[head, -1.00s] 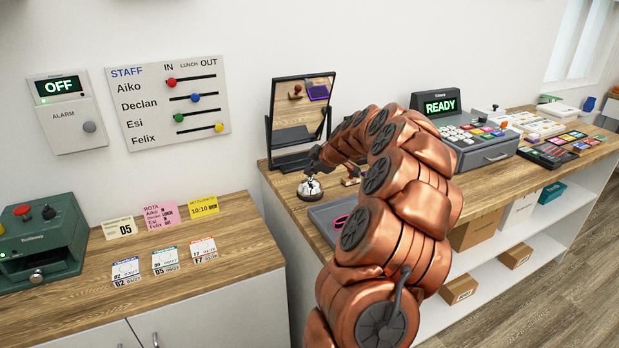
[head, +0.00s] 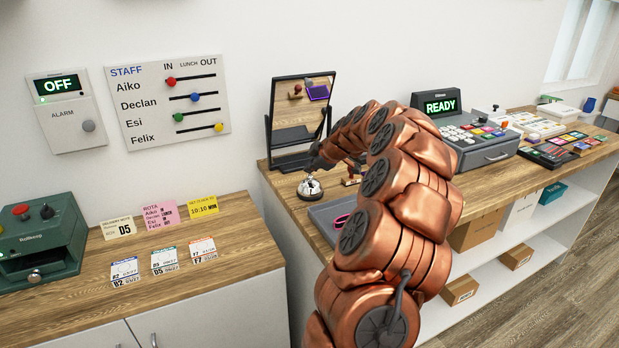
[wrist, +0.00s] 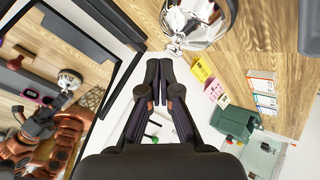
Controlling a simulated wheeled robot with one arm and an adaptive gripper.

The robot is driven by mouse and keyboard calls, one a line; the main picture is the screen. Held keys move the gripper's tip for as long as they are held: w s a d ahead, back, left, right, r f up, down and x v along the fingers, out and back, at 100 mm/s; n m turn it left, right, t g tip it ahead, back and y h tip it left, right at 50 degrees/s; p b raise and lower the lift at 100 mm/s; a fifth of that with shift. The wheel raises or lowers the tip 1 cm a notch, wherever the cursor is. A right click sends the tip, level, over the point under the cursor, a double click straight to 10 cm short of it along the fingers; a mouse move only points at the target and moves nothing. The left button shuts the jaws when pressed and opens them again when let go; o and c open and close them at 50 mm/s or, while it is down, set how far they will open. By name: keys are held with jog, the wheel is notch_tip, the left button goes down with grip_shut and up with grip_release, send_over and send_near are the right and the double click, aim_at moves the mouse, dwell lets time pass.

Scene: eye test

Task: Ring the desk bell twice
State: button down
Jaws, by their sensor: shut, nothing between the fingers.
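The desk bell (head: 310,190) is a silver dome on a dark base, on the wooden counter in front of the mirror. It also shows large at the top of the wrist view (wrist: 198,22), partly cut off by the frame edge. My gripper (head: 315,168) is close above the bell in the head view, partly hidden by my arm. In the wrist view my gripper (wrist: 160,64) has its dark fingers together with nothing between them. The tips appear just short of the bell's edge. I cannot tell whether they touch it.
A tilting mirror (head: 302,112) stands right behind the bell. A grey tray (head: 328,215) with a pink item lies in front. A stamp-like object (head: 351,181) is just right of the bell. A register (head: 470,135) reading READY stands further right.

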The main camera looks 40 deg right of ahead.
aim_at(311, 176)
jog(key=shift+r, duration=0.35)
jog(key=shift+r+b, duration=0.45)
jog(key=shift+r, duration=2.05)
jog(key=a+r+g+y+p, duration=0.1)
jog(key=a+r+g+y, duration=0.15)
jog(key=a, duration=1.55)
jog(key=s+a+f+m+g+y+p, duration=0.1)
jog(key=s+a, duration=0.3)
jog(key=a, duration=0.4)
jog(key=s+a+f+g, duration=0.1)
jog(key=s+a, duration=0.3)
jog(key=a, duration=0.5)
jog(key=s+a+f+m+g+p, duration=0.1)
jog(key=s+a+f+g, duration=0.1)
jog(key=s+a, duration=0.35)
jog(key=s+a+f+m+g, duration=0.1)
jog(key=s+a+g, duration=0.15)
jog(key=s, duration=0.55)
jog(key=s+f+m+g+h, duration=0.1)
jog(key=s+f+m, duration=0.1)
jog(key=s, duration=0.6)
jog(key=s+f+m+g+h+p, duration=0.1)
jog(key=s+f+m, duration=0.1)
jog(key=s, duration=0.6)
jog(key=shift+s+a, duration=0.35)
jog(key=shift+a, duration=0.1)
